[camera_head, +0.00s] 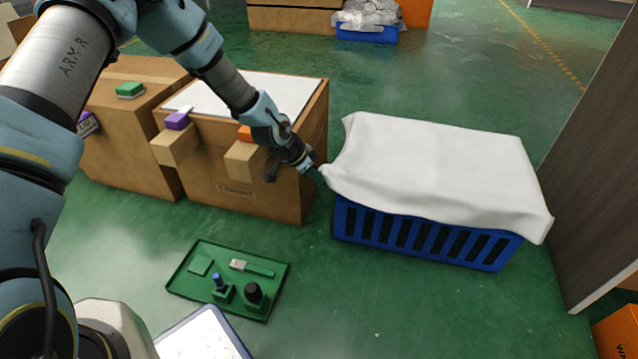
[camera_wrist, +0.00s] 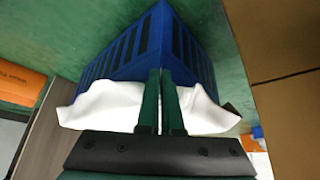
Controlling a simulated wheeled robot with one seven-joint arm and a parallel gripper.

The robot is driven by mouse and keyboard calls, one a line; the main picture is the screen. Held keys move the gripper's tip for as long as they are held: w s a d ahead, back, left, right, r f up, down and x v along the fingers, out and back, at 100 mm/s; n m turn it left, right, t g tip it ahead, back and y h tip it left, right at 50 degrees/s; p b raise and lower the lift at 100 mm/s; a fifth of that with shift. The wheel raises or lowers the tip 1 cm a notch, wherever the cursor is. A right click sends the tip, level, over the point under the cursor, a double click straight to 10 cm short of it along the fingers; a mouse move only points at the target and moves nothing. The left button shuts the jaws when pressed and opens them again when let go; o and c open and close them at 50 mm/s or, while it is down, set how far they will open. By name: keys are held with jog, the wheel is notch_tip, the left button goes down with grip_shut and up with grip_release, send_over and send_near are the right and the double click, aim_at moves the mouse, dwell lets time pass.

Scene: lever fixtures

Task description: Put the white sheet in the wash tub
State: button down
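The white sheet (camera_head: 430,165) lies spread over the top of a blue slotted crate (camera_head: 430,238), its edges hanging over the sides. My gripper (camera_head: 315,176) is at the sheet's left corner, which is drawn out toward it. In the wrist view the two dark green fingers (camera_wrist: 161,100) are close together, with the white sheet (camera_wrist: 105,105) showing on both sides of them and the blue crate (camera_wrist: 165,40) beyond. The fingers appear shut on the corner. Nothing in view is clearly a wash tub; a small blue bin (camera_head: 367,34) at the back holds crumpled clear plastic.
A wooden cabinet (camera_head: 245,195) with block handles stands just left of my gripper. A green tray (camera_head: 215,280) with a brush and small items lies on the floor in front. A dark panel (camera_head: 590,170) stands right of the crate. Green floor is clear behind the crate.

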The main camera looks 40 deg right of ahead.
jog(key=s+a+r+p, duration=0.2)
jog(key=a+r+p, duration=0.1)
jog(key=r+p, duration=0.7)
jog(key=s+a+r+p, duration=0.2)
jog(key=r+p, duration=0.8)
jog(key=r, duration=0.6)
jog(key=s+a+r+p, duration=0.2)
jog(key=a+r+p, duration=0.3)
jog(key=r+p, duration=0.5)
notch_tip(320, 180, up, 4)
jog(key=shift+s, duration=0.15)
jog(key=shift+a, duration=0.1)
